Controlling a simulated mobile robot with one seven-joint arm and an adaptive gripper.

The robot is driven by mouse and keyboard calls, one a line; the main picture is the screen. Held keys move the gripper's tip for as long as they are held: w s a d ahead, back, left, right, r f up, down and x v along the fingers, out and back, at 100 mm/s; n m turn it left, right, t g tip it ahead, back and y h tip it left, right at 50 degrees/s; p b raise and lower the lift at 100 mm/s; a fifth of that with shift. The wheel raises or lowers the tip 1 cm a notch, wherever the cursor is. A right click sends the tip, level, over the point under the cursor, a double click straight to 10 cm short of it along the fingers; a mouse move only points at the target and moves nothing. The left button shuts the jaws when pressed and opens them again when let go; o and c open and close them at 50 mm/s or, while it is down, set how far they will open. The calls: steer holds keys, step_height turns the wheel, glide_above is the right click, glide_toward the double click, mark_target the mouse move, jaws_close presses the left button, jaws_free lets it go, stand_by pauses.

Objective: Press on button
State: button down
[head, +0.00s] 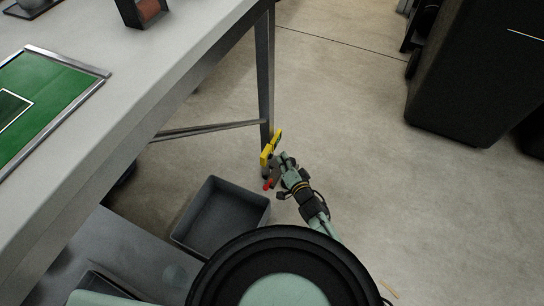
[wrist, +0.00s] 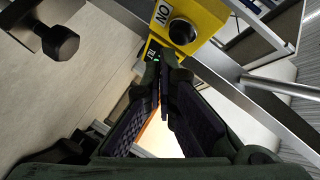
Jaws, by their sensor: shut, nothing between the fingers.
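A yellow control box (wrist: 212,18) is at the top of the wrist view, with a round black button (wrist: 182,32) beside a white label (wrist: 162,13) reading ON, turned around. A second label, partly hidden, sits lower on the box near my fingertips. My gripper (wrist: 160,72) is shut and empty, its tips just below the black button in the picture and apart from it. I cannot tell whether the tips touch the box. In the head view the yellow box (head: 267,154) is by the table leg, with my gripper (head: 273,175) close to it.
The grey table (head: 130,75) with a green mat (head: 40,95) fills the left; its metal leg (head: 265,75) stands behind the box. An open grey bin (head: 186,238) lies below left. A black knob (wrist: 60,42) shows in the wrist view.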

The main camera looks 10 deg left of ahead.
steer(key=d, duration=0.1)
steer(key=s+d, duration=0.1)
steer(key=d, duration=0.2)
steer(key=shift+s+d, duration=0.3)
steer(key=shift+d, duration=0.1)
stand_by(0.9)
